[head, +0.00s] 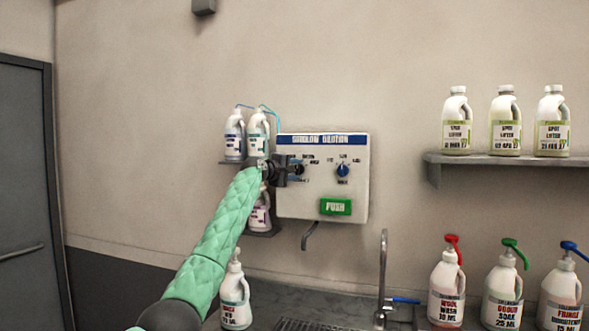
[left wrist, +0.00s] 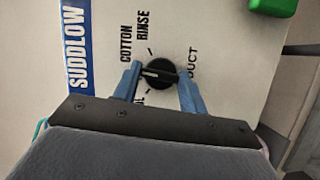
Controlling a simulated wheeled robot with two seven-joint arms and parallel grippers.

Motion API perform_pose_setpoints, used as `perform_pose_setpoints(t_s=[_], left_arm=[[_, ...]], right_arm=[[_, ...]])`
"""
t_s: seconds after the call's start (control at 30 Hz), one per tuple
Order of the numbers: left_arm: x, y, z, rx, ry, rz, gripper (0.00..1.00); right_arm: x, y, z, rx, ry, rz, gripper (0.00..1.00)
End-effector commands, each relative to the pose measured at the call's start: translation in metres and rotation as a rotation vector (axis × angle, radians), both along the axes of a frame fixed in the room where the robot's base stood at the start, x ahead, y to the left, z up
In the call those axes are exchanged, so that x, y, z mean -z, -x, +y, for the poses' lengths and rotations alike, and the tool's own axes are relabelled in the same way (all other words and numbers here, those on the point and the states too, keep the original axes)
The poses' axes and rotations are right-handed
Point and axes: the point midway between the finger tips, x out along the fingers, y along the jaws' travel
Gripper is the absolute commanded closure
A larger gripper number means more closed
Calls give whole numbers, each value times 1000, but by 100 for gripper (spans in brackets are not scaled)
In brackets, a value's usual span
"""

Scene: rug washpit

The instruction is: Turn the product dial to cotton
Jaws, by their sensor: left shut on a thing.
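The white dilution panel (head: 295,205) hangs on the wall, with a blue header strip. Its product dial is a round black knob (left wrist: 158,86) with a pale mark that points left in the left wrist view, between the COTTON label (left wrist: 126,44) and the partly hidden label ending in OL. The RINSE label (left wrist: 143,25) is farther round. My left gripper (left wrist: 158,76) is shut on the dial, its blue fingers on either side. In the head view my left gripper (head: 294,171) covers most of the dial. My right gripper is not in view.
A second, blue dial (head: 343,170) and a green PUSH button (head: 335,207) are on the panel. A spout (head: 309,236) hangs below. Bottles (head: 257,133) stand on a shelf left of the panel. Pump bottles (head: 447,290) and a tap (head: 382,270) are lower right.

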Motion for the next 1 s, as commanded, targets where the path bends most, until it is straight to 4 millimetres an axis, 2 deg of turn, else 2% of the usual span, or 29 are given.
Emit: perform_pose_setpoints(t_s=[0.4,0.97,1.0], left_arm=[[1,0,-1,1,-188,-58,81],[1,0,-1,1,-214,-67,81],[1,0,-1,1,-214,-67,54]], right_arm=[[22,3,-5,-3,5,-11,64],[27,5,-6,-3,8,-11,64],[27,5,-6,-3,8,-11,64]])
